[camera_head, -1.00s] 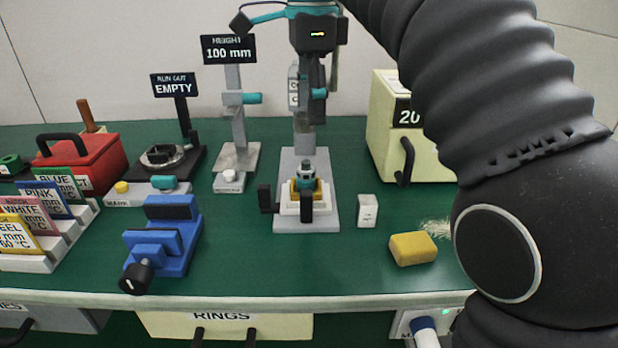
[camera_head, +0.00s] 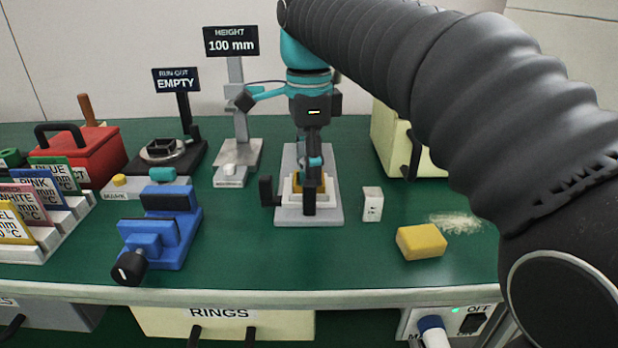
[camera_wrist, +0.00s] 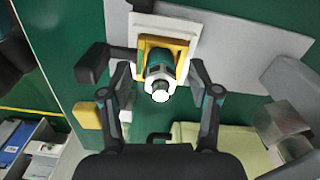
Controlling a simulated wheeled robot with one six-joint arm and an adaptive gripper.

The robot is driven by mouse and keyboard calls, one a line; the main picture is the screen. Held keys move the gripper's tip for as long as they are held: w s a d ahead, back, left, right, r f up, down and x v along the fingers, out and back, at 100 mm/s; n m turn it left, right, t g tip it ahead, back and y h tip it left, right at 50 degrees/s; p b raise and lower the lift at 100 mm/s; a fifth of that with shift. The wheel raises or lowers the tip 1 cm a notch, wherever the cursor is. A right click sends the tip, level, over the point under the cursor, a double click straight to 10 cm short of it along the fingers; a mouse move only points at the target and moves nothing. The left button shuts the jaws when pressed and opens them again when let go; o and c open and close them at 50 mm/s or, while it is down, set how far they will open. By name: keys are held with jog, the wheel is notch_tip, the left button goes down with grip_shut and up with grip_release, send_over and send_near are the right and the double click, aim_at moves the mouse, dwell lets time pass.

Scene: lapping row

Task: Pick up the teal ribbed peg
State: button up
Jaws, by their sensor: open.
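The teal ribbed peg (camera_wrist: 158,72) stands in a yellow-lined seat on a white block in the wrist view, with a pale round end facing the camera. The white block (camera_wrist: 186,33) sits on a grey plate (camera_wrist: 240,60). My gripper (camera_wrist: 160,68) is open, its two fingers on either side of the peg with a gap on each side. In the head view my gripper (camera_head: 312,172) points down over the fixture and largely hides the peg. I cannot tell the height of the fingertips against the peg.
A small white block (camera_head: 372,204) and a yellow sponge (camera_head: 421,242) lie to the right. A blue vise (camera_head: 162,235) is at left, a height stand (camera_head: 238,150) behind.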

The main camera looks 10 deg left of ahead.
jog(key=shift+f, duration=0.1)
grip_shut()
dwell(0.3)
